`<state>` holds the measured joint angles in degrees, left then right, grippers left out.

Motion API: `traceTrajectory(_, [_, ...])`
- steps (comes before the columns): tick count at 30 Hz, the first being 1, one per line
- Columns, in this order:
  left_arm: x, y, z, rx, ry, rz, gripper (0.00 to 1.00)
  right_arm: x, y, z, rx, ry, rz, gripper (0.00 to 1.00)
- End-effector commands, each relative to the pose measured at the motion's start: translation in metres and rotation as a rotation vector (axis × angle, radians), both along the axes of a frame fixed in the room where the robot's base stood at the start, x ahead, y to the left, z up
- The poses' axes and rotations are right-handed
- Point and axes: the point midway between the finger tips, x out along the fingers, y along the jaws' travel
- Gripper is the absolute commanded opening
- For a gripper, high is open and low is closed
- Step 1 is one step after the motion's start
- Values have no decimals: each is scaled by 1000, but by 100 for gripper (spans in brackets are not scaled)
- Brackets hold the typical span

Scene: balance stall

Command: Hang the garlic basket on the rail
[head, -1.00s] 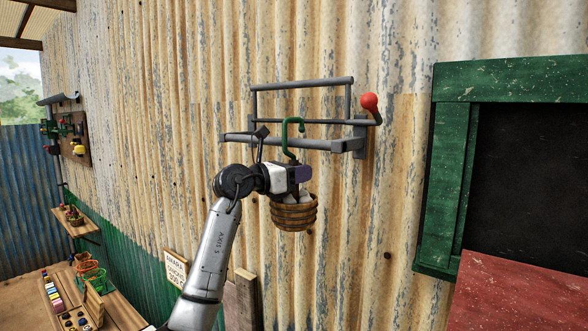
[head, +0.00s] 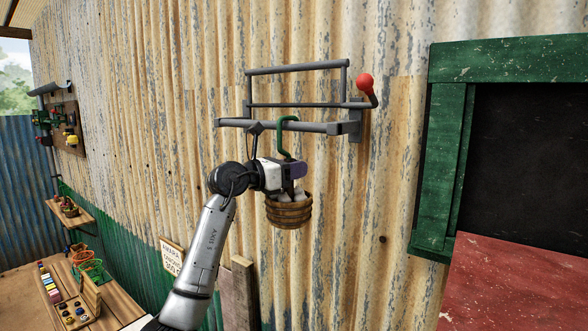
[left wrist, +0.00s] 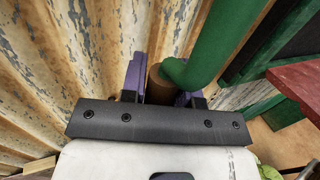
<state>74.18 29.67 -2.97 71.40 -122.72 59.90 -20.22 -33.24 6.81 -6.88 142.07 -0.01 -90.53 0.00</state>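The garlic basket (head: 289,213) is a brown woven basket with pale bulbs in it, hanging upright below my left gripper. Its green hook (head: 281,137) rises from the gripper, and the curved top overlaps the front bar of the grey rail (head: 240,123). I cannot tell whether the hook touches or rests on the bar. My left gripper (head: 296,169) is closed around the basket's stem. In the left wrist view, the purple fingers (left wrist: 160,85) flank a brown post below the green hook (left wrist: 215,50). My right gripper is not in view.
The rail frame is fixed to a rusty corrugated wall (head: 390,60). A red knob (head: 364,84) sticks out at its right end. A green-framed blackboard (head: 530,140) stands to the right. A wooden shelf with goods (head: 110,310) is at lower left.

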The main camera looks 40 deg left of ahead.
Motion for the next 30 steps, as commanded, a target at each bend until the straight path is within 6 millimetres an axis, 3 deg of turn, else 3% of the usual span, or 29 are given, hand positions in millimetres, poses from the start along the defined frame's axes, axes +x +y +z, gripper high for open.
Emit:
traceTrajectory(8, [0,0,0,0,0,0,55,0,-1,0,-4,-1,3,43])
traceTrajectory(17, [-2,2,-2,1,2,1,55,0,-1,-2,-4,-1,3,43])
traceTrajectory(22, [-21,10,-5,2,-1,3,55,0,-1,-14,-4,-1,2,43])
traceTrajectory(30, [-72,28,-7,2,-2,4,55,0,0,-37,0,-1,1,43])
